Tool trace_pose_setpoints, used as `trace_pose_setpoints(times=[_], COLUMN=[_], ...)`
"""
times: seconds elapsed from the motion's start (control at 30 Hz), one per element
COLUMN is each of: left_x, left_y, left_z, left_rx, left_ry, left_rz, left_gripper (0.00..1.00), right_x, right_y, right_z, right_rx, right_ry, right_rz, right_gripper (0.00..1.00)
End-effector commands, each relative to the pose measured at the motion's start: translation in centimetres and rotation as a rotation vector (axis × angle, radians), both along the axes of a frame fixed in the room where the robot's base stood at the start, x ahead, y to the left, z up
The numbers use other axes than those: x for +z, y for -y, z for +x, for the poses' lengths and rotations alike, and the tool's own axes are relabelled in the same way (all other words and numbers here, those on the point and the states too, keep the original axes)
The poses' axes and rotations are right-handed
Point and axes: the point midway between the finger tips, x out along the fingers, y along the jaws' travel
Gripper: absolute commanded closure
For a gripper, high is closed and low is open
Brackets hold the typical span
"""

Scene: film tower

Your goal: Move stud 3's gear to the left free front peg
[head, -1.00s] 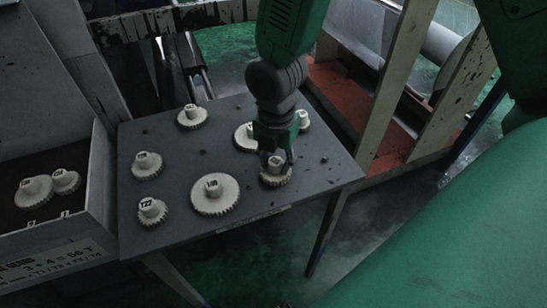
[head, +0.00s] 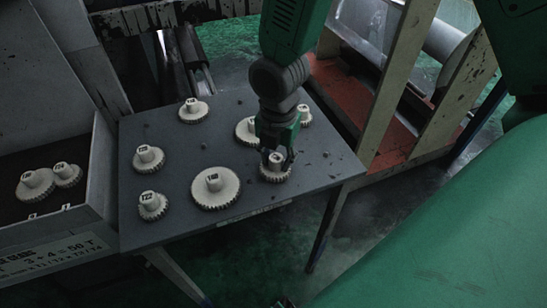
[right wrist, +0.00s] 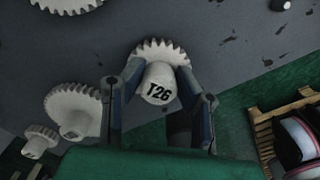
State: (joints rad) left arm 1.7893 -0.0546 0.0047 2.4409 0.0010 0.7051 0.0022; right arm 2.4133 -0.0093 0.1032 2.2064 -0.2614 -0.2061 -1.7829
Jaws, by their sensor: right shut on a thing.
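My right gripper (head: 276,153) points down at the front right of the dark plate (head: 185,230). It is shut on the hub of a cream toothed gear (head: 276,173). In the right wrist view this gear (right wrist: 161,80) reads T26, with my fingers on both sides of its hub. I cannot tell whether it rests on the plate or is slightly raised. A large gear (head: 215,188) stands to its left, and the T22 gear (head: 152,206) further left. No stud numbers are legible. My left gripper is not in view.
Other gears stand on the plate: one at the back (head: 193,112), one at the left (head: 149,159), and two behind my gripper (head: 245,131) (head: 305,116). A grey box (head: 98,180) at the left holds two gears (head: 35,184) (head: 67,175). Small pegs (head: 326,154) show at the right.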

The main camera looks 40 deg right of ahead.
Motion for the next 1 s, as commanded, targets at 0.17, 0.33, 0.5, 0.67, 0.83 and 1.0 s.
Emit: trace_pose_setpoints(times=[0.17,0.33,0.5,0.67,0.83,1.0], left_x=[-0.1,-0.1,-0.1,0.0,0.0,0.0], left_y=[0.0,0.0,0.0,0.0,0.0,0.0], left_z=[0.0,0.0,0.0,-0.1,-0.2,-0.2], left_rx=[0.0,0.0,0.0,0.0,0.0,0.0], left_ry=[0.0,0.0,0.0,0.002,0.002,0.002], left_rz=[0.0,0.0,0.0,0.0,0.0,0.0], left_gripper=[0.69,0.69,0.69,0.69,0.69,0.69], right_x=[-0.5,-0.5,-0.4,0.2,2.5,6.3], right_y=[0.6,0.6,0.3,-0.1,-0.1,0.1], right_z=[-0.8,-0.8,-0.6,-0.5,-0.4,-0.4], right_rx=[-0.005,-0.005,-0.004,-0.003,-0.004,-0.004], right_ry=[-0.023,-0.024,-0.017,-0.012,-0.006,-0.005], right_rz=[-0.01,-0.009,-0.01,-0.012,-0.009,-0.007], right_gripper=[1.0,0.49,0.49,0.49,0.49,0.49])
